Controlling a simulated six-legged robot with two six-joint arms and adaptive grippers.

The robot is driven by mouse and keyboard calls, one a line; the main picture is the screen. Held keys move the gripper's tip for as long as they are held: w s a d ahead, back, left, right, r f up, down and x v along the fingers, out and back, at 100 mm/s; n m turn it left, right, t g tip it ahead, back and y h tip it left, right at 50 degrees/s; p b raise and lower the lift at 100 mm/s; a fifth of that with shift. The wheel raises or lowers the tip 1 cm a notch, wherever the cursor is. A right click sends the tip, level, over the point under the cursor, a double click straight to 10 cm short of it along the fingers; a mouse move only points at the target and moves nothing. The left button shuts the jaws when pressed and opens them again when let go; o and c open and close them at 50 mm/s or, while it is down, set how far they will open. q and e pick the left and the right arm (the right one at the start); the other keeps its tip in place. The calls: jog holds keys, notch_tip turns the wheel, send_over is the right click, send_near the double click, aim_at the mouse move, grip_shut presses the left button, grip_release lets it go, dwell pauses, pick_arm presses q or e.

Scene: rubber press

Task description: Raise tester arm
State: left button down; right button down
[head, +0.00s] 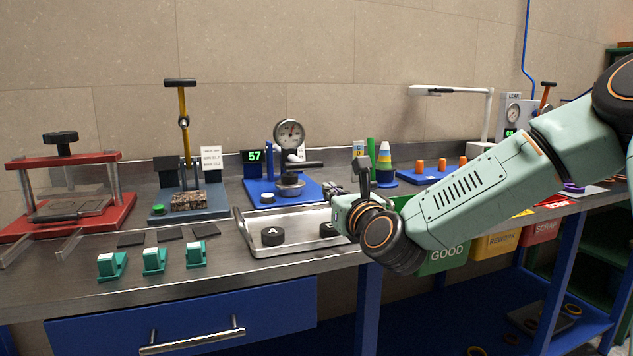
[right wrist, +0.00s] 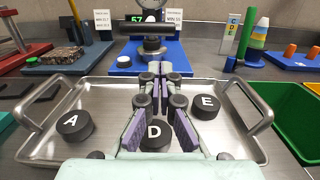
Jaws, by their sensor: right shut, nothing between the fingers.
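The tester (head: 289,135) stands on a blue base at the back of the bench, with a round dial gauge on top and a green 57 on the display (head: 254,157) at its left. Its arm, a dark horizontal bar (head: 304,164), sticks out to the right below the dial. In the right wrist view the tester arm (right wrist: 150,22) crosses the top, beyond my fingertips. My right gripper (head: 338,203) is shut and empty above the tray, in front of the tester and apart from its arm; its fingertips (right wrist: 155,78) meet in the wrist view. My left gripper is not in view.
The metal tray (right wrist: 52,95) holds black pucks A (right wrist: 75,125), D (right wrist: 156,136) and E (right wrist: 208,106). A red press (head: 75,205) and a yellow-lever device (head: 184,120) stand left. Coloured cones and a green bin (head: 445,257) are right.

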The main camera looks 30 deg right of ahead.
jog(key=b+x, duration=0.1)
jog(key=x, duration=0.7)
jog(key=shift+f+b, duration=0.1)
jog(key=shift+b, duration=0.3)
jog(key=shift+w, duration=0.35)
